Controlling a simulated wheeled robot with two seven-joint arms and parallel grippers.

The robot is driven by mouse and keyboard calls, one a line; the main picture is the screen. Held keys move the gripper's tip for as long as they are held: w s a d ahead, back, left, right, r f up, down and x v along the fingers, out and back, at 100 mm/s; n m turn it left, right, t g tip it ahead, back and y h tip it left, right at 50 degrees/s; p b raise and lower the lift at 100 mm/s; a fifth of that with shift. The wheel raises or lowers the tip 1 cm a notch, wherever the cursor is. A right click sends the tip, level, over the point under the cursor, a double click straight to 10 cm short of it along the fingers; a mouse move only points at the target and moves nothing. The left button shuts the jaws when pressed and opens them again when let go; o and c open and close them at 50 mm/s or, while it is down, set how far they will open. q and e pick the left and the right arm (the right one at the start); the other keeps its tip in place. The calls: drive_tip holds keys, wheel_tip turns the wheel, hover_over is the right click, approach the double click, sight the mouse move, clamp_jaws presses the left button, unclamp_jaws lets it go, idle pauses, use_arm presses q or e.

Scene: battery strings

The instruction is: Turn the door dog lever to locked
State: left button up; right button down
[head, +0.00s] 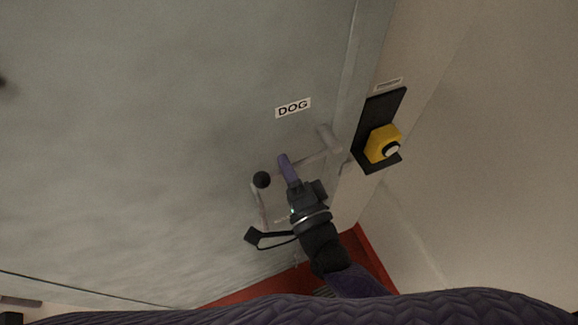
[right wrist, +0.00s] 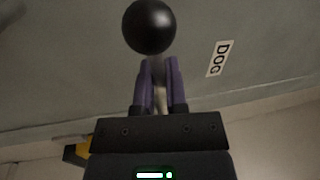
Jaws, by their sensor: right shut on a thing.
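The door dog lever (head: 312,159) is a pale bar on the grey door, below and right of the DOG label (head: 293,107). It runs from a stubby pivot (head: 330,138) near the door's right edge down-left toward a black ball knob (head: 261,180). My right gripper (head: 285,160) has its purple fingers closed around the bar, between pivot and knob. In the right wrist view the fingers (right wrist: 163,70) pinch the pale bar, with the knob (right wrist: 149,27) just beyond them. The fingers hide part of the bar. My left gripper is out of sight.
A yellow hexagonal fitting (head: 379,143) with a pale button sits on a black plate (head: 368,115), right of the door edge. A pale bracket-like handle (head: 262,208) lies below the knob, close to my right gripper. A red strip (head: 368,255) runs along the bottom. The upper-left door is clear.

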drive_tip(key=shift+r+m, duration=0.55)
drive_tip(key=shift+m, duration=0.15)
drive_tip(key=shift+r, duration=0.1)
drive_tip(key=c, duration=0.7)
unclamp_jaws()
drive_tip(key=shift+s+d+f, duration=0.15)
drive_tip(key=shift+s+f, duration=0.05)
drive_tip(key=shift+s, duration=0.1)
drive_tip(key=b+v, duration=0.2)
drive_tip(key=v, duration=0.7)
drive_tip(key=shift+s, duration=0.15)
